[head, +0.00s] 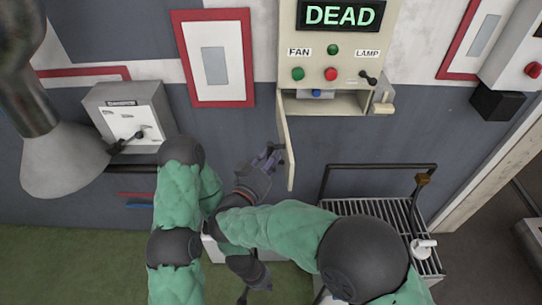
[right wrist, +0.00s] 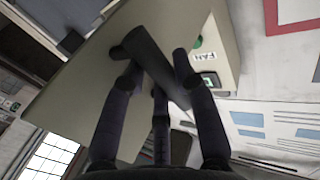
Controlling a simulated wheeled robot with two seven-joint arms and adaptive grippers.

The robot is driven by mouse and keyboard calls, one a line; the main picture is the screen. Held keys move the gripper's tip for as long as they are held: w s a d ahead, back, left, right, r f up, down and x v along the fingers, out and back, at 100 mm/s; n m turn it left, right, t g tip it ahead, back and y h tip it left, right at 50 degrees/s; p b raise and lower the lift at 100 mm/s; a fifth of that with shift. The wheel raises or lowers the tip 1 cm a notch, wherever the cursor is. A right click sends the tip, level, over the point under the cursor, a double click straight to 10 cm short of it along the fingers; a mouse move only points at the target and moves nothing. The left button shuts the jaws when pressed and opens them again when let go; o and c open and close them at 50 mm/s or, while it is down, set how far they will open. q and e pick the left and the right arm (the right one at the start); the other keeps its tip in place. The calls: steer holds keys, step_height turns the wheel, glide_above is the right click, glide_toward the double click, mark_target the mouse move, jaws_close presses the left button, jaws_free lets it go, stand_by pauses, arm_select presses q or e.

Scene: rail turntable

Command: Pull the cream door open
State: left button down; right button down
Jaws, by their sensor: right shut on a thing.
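The cream door (head: 286,140) stands swung out from the control box (head: 340,60), seen nearly edge-on in the head view, with its hinged side at the left of the box opening. In the right wrist view its broad face (right wrist: 75,85) fills much of the left. My right gripper (head: 270,158) is at the door's left side. In the right wrist view my right gripper (right wrist: 158,80) is shut on the dark door handle (right wrist: 150,62). My left gripper (head: 255,285) hangs low, away from the door; its fingers are too small and dark to judge.
The opened compartment shows a blue button (head: 316,93). A black-railed grated cart (head: 400,215) stands below right. A grey switch box (head: 130,115) and a lamp shade (head: 65,160) are at left.

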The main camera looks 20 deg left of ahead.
steer(key=shift+d+f, duration=0.1)
steer(key=shift+f, duration=0.05)
steer(key=c, duration=0.9)
jaws_free()
steer(key=shift+c, duration=0.2)
